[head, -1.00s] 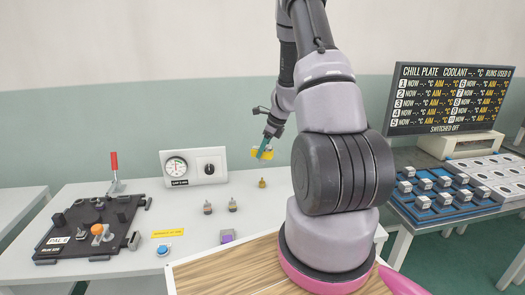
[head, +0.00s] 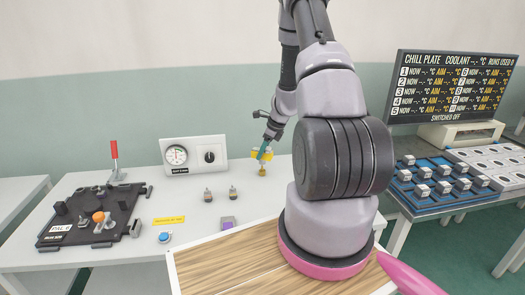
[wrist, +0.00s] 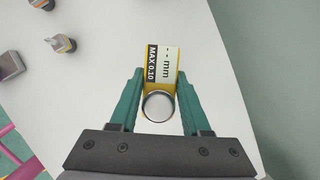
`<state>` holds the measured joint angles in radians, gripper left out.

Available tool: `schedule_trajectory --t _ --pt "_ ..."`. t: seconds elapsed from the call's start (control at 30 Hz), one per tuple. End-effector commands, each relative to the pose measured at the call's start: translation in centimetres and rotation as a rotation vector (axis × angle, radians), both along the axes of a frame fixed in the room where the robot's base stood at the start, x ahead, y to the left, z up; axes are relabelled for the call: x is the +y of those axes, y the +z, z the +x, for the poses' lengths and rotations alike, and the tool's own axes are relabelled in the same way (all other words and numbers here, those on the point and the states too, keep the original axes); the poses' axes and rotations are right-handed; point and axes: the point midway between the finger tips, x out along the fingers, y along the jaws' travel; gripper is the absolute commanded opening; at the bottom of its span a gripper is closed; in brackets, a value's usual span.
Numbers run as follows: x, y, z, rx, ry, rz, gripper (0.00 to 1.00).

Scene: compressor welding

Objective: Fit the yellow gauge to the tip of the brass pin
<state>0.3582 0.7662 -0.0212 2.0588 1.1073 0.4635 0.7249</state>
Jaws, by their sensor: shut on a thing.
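The yellow gauge (head: 268,156) is between the teal fingers of my gripper (head: 261,153). In the wrist view the gripper (wrist: 158,100) is shut on the gauge (wrist: 152,66), whose face reads "mm" and "MAX 0.10". A round silver disc (wrist: 158,106) shows between the fingers. The brass pin (head: 262,172) stands upright on the table directly below the gauge in the head view. The gauge and the pin's top are touching or nearly so; I cannot tell which. In the wrist view the pin is hidden.
Two similar pins (head: 207,196) and (head: 233,193) stand left of the brass pin on the white table (head: 190,245). A purple-topped block (head: 228,222) is nearer. A dial box (head: 195,155) stands behind, and a black fixture plate (head: 70,225) lies left.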

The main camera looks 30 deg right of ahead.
Motion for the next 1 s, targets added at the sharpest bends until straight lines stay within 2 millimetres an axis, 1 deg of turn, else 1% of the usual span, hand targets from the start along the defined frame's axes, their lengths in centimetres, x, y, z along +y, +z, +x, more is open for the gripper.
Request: schedule_trajectory --t 0.23,1.0 --pt "0.0 -0.2 0.0 -0.001 0.0 0.001 0.0" --pt "0.0 -2.5 0.0 0.0 0.0 0.001 0.0"
